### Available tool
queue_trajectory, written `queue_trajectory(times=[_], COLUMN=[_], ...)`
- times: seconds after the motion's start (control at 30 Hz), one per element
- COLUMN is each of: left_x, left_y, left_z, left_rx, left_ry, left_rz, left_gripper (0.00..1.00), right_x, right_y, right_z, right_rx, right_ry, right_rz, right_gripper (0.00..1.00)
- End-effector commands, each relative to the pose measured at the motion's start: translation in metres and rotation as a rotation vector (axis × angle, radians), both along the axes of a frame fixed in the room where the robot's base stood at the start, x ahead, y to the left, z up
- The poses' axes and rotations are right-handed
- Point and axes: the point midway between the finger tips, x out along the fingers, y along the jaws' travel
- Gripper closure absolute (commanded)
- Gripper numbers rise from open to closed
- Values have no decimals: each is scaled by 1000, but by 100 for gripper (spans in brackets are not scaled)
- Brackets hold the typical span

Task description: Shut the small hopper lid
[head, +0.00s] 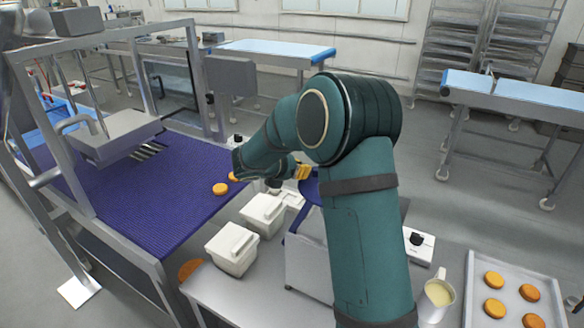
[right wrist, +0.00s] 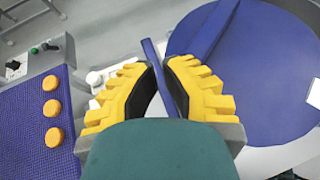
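A white hopper-like body (head: 305,262) stands on the bench, mostly hidden behind my right arm. A blue part of it (head: 309,187) shows beside the arm. In the right wrist view a large round blue disc (right wrist: 262,85) lies to the right of my right gripper (right wrist: 160,68), with a narrow blue bar (right wrist: 149,50) running between the yellow fingers. I cannot tell whether this bar is the lid's edge or a handle, nor whether the fingers grip it. The gripper's yellow fingers also show in the head view (head: 302,172), partly hidden by my arm. My left gripper is not in view.
Two white lidded tubs (head: 231,249) (head: 262,214) stand left of the arm. A purple conveyor (head: 150,205) carries orange rounds (head: 220,189). At right are a control box (head: 418,245), a jug (head: 438,295) and a tray of rounds (head: 505,264).

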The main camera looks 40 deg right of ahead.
Motion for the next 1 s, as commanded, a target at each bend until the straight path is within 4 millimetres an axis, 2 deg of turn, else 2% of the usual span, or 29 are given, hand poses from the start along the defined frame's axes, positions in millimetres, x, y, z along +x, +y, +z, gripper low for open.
queue_trajectory(times=[0.4,0.6,1.0], left_x=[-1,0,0], left_y=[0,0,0], left_z=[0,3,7], left_rx=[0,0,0], left_ry=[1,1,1], left_rz=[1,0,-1], left_gripper=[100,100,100], right_x=[-24,-37,-54], right_y=[-56,-76,-95], right_z=[0,1,0], right_rx=[0,0,-1], right_ry=[2,2,1], right_rz=[13,11,-107], right_gripper=[100,100,100])
